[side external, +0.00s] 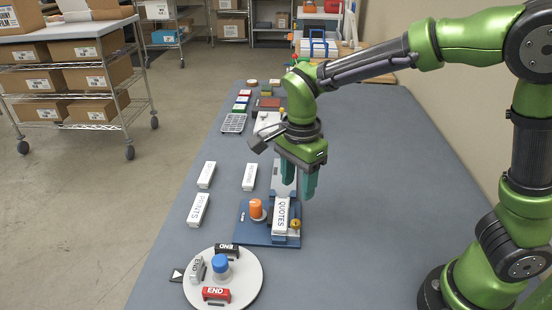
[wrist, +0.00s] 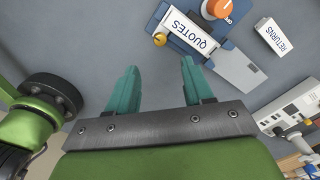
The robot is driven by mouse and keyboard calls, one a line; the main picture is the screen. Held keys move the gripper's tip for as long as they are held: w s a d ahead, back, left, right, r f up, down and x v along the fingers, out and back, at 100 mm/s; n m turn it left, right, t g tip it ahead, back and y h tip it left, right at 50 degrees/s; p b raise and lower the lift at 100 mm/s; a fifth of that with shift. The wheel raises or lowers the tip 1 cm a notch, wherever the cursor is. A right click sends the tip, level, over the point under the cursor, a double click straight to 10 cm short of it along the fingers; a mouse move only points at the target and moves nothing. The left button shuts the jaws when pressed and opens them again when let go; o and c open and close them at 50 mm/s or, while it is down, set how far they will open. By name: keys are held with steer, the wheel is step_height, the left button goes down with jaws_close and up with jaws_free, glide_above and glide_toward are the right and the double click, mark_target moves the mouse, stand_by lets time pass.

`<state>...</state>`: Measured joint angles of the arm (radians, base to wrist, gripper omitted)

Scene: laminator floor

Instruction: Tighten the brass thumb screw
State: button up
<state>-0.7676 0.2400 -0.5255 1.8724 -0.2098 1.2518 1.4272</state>
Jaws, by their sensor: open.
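The brass thumb screw (side external: 295,224) sits at the right edge of a blue fixture (side external: 252,233), beside the white block marked QUOTES (side external: 281,216). In the wrist view the screw (wrist: 160,39) shows at the top, beyond the fingertips. My gripper (side external: 299,190) has teal fingers pointing down, above and behind the fixture in the side view. In the wrist view its fingers (wrist: 160,66) are apart with only bare table between them. It touches neither the screw nor the block. An orange knob (side external: 256,207) stands on the fixture to the left of the block.
White blocks, one marked RETURNS (wrist: 278,37), lie left of the fixture in the side view. A round turntable (side external: 251,291) with END pieces and a blue knob (side external: 220,263) stands in front. Small items line the table's back. The table right of the fixture is clear.

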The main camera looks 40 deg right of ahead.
step_height(320, 180, up, 6)
steer(key=shift+r, duration=0.2)
stand_by(0.3)
steer(key=s+d+r+n+t+y, duration=0.2)
steer(key=s+d+n+t, duration=0.5)
steer(key=s+n, duration=0.5)
steer(key=shift+d+r+n, duration=0.3)
steer(key=shift+d+n, duration=0.3)
steer(key=shift+n, duration=0.5)
steer(key=shift+s, duration=0.1)
